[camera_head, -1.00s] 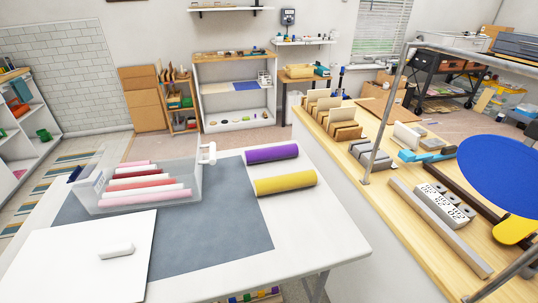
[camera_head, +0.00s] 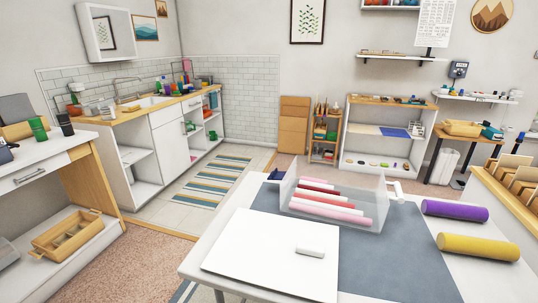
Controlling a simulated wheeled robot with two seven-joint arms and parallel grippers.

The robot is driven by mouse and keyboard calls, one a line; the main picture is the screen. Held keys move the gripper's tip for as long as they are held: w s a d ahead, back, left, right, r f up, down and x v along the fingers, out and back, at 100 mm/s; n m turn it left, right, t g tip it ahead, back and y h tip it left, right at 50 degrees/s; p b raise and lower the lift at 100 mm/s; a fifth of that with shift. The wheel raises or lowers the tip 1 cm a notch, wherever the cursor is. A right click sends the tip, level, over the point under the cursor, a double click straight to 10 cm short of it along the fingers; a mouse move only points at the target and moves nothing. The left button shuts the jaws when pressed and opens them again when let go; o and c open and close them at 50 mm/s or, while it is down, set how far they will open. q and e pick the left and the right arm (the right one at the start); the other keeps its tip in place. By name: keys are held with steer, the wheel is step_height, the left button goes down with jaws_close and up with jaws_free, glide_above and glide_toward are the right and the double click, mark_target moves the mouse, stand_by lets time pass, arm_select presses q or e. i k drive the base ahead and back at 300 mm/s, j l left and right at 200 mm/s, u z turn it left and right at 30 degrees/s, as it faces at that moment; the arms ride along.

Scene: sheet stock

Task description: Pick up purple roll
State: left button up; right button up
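The purple roll (camera_head: 454,210) lies on the right part of the white table (camera_head: 228,222), at the right edge of a grey mat (camera_head: 380,262). It lies behind a yellow roll (camera_head: 478,247), with a gap between them. Neither of my grippers shows in the head view.
A clear bin (camera_head: 372,190) with pink, red and white rolls stands on the mat, left of the purple roll. A white board (camera_head: 262,258) with a small white block (camera_head: 310,250) lies at the table's front left. A wooden-topped counter (camera_head: 500,200) stands at the right. Floor (camera_head: 150,262) is open at the left.

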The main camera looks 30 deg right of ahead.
mark_target(466, 212)
steer(key=i+j+u, duration=0.4)
steer(key=i+j, duration=0.15)
steer(key=i+j+u, duration=0.4)
steer(key=i+j, duration=0.2)
steer(key=i+l+z, duration=0.15)
steer(key=i+z, duration=0.35)
steer(key=i+j+z, duration=0.1)
steer(key=i+z, duration=0.35)
steer(key=i+j+z, duration=0.3)
steer(key=i+z, duration=0.2)
steer(key=i, duration=0.15)
steer(key=i+l+z, duration=0.35)
steer(key=i, duration=0.25)
steer(key=i+z, duration=0.35)
steer(key=i, duration=0.3)
steer(key=i+j+z, duration=0.1)
steer(key=i+z, duration=0.2)
steer(key=i, duration=0.35)
steer(key=i+j+z, duration=0.35)
steer(key=i, duration=0.25)
steer(key=i+l+z, duration=0.3)
steer(key=z, duration=0.15)
steer(key=i+z, duration=0.9)
steer(key=i+j+z, duration=0.2)
steer(key=i+z, duration=0.25)
steer(key=i+j+z, duration=0.3)
steer(key=i+z, duration=0.15)
